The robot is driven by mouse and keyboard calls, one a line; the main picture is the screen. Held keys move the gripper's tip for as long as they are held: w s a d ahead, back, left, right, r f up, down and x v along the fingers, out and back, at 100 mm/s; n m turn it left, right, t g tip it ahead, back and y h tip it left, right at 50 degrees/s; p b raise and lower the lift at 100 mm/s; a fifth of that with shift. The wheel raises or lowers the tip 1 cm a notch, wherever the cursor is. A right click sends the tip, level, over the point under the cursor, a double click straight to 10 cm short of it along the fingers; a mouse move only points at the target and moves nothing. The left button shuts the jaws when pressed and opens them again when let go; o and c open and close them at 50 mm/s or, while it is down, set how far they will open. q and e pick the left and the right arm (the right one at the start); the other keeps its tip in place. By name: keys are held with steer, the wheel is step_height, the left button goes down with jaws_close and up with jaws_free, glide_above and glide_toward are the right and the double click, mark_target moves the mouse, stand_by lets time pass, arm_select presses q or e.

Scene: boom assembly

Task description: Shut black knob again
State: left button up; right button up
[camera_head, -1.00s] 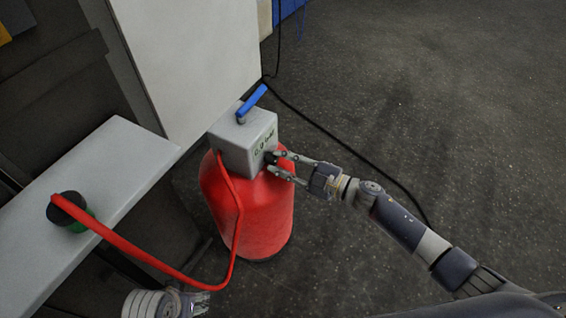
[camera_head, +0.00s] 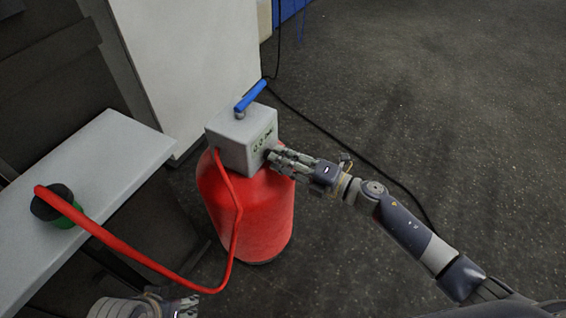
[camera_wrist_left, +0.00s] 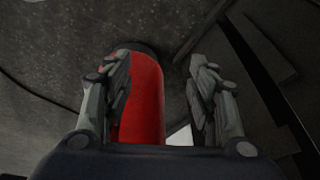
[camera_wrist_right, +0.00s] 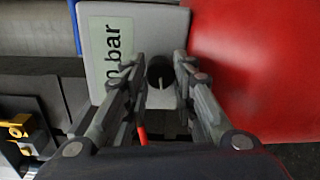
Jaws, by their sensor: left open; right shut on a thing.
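The black knob (camera_wrist_right: 159,72) sits on the side face of the grey box (camera_head: 229,152), with a light line on its front in the right wrist view. The box is on top of the red tank (camera_head: 249,215). My right gripper (camera_head: 274,159) is at the knob and shut on it, one finger on each side; it mostly hides the knob in the head view. My left gripper (camera_head: 188,306) is open and empty, low at the bottom edge; in the left wrist view its fingers (camera_wrist_left: 160,75) are spread with the red tank beyond.
A blue lever (camera_head: 250,96) stands on the box. A red hose (camera_head: 130,250) runs from the box to a black and green fitting (camera_head: 58,206) on the grey bench (camera_head: 105,150). A white cabinet (camera_head: 195,60) is behind the tank. The floor at right is open, crossed by a black cable.

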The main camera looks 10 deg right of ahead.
steer(key=shift+f+n, duration=0.2)
steer(key=shift+n, duration=0.3)
steer(key=n+b, duration=0.2)
steer(key=n, duration=0.1)
steer(key=n+b, duration=0.2)
steer(key=n, duration=0.1)
steer(key=shift+r, duration=0.1)
arm_select(q)
steer(key=w+d+r+t+h, duration=0.1)
steer(key=w+d+r+t, duration=0.2)
steer(key=w+r+t, duration=0.2)
steer(key=w+d+r+t+h, duration=0.1)
steer(key=w+d+r+t, duration=0.2)
steer(key=w, duration=0.8)
steer(key=shift+w+r+m+t+h, duration=0.2)
steer(key=shift+r+m+t+h, duration=0.15)
steer(key=shift+r+t, duration=1.1)
steer(key=shift+r, duration=0.1)
arm_select(e)
steer(key=o, duration=0.8)
steer(key=shift+r, duration=0.1)
